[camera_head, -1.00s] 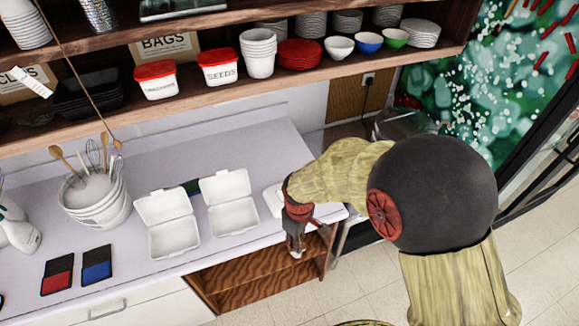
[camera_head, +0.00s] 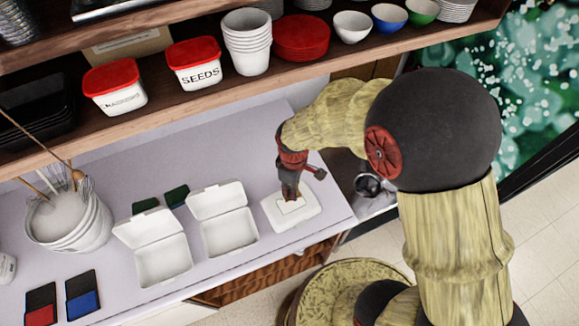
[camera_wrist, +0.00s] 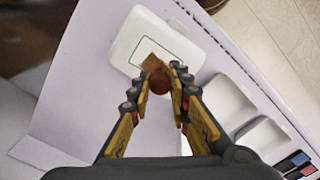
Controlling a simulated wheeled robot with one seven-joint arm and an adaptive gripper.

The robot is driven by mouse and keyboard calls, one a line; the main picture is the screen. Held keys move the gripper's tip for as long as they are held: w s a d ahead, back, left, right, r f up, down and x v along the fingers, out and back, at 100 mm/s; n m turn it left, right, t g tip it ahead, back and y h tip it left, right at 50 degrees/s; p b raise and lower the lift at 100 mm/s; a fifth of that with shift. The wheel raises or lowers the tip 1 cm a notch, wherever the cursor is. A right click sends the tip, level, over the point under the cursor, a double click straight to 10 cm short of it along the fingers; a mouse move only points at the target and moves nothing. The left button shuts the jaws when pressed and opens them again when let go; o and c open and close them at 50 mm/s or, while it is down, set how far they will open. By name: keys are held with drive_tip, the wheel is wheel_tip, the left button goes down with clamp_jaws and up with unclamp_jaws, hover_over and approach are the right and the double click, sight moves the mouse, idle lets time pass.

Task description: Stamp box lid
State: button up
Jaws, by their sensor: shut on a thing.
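A closed white takeaway box (camera_head: 312,214) sits near the right end of the counter; its lid has a thin dark rectangular outline. The box also shows in the wrist view (camera_wrist: 128,40). My gripper (camera_head: 290,194) points down over the lid. In the wrist view my gripper (camera_wrist: 161,75) is shut on a brown wooden stamp (camera_wrist: 158,82) with a round knob and a flat base. The stamp's base overlaps the outlined area near one edge. I cannot tell whether it touches the lid. The fingers hide part of the stamp.
Two open white boxes (camera_head: 162,262) (camera_head: 229,236) stand left of the closed one. A red ink pad (camera_head: 40,307) and a blue ink pad (camera_head: 83,298) lie at the lower left. A shelf with tubs and bowls (camera_head: 352,25) overhangs the counter (camera_head: 240,151).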

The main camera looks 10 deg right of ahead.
sight(292, 204)
drive_tip(key=shift+w+f, duration=0.2)
drive_tip(key=shift+w, duration=0.2)
drive_tip(key=shift+s+f+b, duration=0.15)
drive_tip(key=shift+f+b, duration=0.3)
wheel_tip(292, 204, down, 3)
drive_tip(key=shift+r+b, duration=0.2)
drive_tip(key=shift+b, duration=0.7)
drive_tip(key=shift+f+b, duration=0.7)
drive_tip(key=shift+f, duration=0.35)
drive_tip(key=shift+f+b, duration=0.35)
drive_tip(key=shift+f, duration=0.25)
drive_tip(key=shift+r+p, duration=2.45)
drive_tip(key=shift+r, duration=1.15)
drive_tip(key=shift+f, duration=0.1)
